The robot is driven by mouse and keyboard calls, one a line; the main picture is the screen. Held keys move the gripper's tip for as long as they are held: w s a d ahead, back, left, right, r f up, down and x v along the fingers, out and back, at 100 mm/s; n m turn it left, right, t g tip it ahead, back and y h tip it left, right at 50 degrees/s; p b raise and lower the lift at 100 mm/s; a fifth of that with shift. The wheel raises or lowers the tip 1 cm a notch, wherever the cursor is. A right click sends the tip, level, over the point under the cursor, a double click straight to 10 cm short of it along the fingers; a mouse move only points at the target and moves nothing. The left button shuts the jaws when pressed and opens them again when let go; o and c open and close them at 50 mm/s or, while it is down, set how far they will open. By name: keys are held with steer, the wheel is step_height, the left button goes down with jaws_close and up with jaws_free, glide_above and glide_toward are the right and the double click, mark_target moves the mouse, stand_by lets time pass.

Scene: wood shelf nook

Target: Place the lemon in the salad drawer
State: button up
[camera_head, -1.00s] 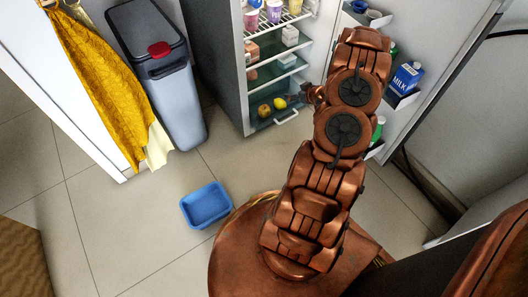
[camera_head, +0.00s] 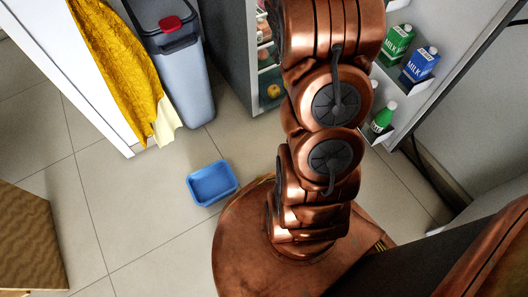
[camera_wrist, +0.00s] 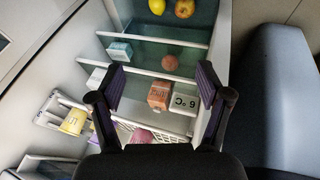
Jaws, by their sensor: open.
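The yellow lemon (camera_wrist: 157,6) lies in the teal salad drawer (camera_wrist: 200,35) at the bottom of the fridge, at the top of the wrist view. A yellow-red apple (camera_wrist: 185,9) lies close to its right; the apple also shows in the head view (camera_head: 273,91). The drawer's edge (camera_head: 266,107) shows there too, but my arm hides the lemon. My gripper (camera_wrist: 162,88) is open, its two fingers apart with nothing held between them. It is in front of the fridge shelves, well apart from the lemon. The head view does not show the gripper.
The shelves hold a white carton (camera_wrist: 120,50), a round reddish item (camera_wrist: 170,62), a brown box (camera_wrist: 159,96) and a 6°C display (camera_wrist: 186,103). Milk cartons (camera_head: 420,65) stand in the open door. A grey bin (camera_head: 185,85) and blue tub (camera_head: 213,184) stand left on clear floor.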

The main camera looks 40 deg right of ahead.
steer(key=s+a+r+g+y, duration=0.1)
steer(key=s+a+r, duration=0.3)
steer(key=s+a, duration=0.6)
steer(key=s+a+r+n+g+y, duration=0.1)
steer(key=s+a+r+g, duration=0.2)
steer(key=s+a, duration=0.7)
steer(key=s+a+r+g+y, duration=0.2)
steer(key=s+a+r, duration=0.4)
steer(key=s+a, duration=0.4)
steer(key=a, duration=0.3)
steer(key=shift+s+a+r+n+g, duration=0.15)
steer(key=shift+s+a+n+g, duration=0.15)
steer(key=shift+g, duration=0.1)
